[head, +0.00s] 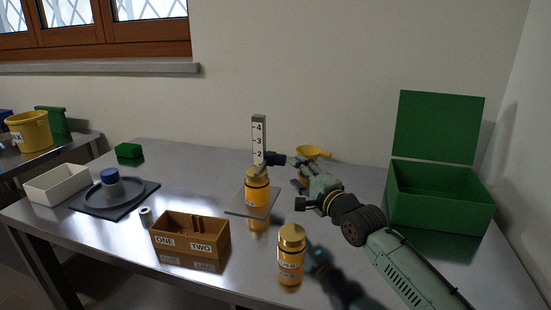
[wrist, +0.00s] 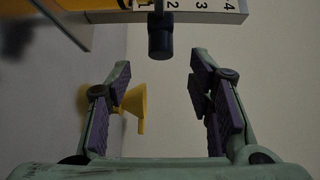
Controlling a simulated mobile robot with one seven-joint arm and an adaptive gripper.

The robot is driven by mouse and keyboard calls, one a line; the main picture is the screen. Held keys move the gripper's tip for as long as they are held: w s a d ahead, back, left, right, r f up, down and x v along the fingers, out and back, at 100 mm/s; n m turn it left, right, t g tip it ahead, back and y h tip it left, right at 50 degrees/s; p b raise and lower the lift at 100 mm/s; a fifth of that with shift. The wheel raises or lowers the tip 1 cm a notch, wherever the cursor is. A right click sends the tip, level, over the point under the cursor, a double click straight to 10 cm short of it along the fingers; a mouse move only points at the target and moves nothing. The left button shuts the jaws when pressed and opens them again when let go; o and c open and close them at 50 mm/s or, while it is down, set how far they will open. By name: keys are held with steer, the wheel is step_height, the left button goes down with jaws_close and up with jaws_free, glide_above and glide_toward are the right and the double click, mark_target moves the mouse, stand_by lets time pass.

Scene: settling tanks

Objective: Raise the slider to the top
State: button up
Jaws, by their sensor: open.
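The upright scale post (head: 259,135) is white-faced with printed numbers and stands on a flat plate on the table. It lies sideways at the top of the wrist view (wrist: 205,7). The slider's dark blue knob (wrist: 160,38) sticks out from the post between the marks 1 and 2, low on the scale. In the head view the knob (head: 272,158) is beside my gripper's tips. My gripper (wrist: 161,66) is open and empty. Its purple-padded fingers are on either side of the knob's line, with the knob just beyond the tips and apparently untouched.
A yellow jar (head: 257,190) stands in front of the post, another jar (head: 291,256) nearer. A yellow funnel-like thing (head: 314,152) is behind my gripper. An open green box (head: 440,200) is at right, a brown two-part box (head: 190,238) at front left. Above the post is clear.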

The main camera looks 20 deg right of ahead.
mark_target(284, 162)
steer(key=w+p, duration=0.1)
steer(key=w, duration=0.2)
steer(key=w+a, duration=0.1)
steer(key=w, duration=0.2)
steer(key=w+a+p, duration=0.1)
steer(key=w, duration=0.2)
steer(key=shift+p, duration=0.35)
steer(key=shift+c, duration=0.3)
jaws_close()
steer(key=shift+r, duration=0.1)
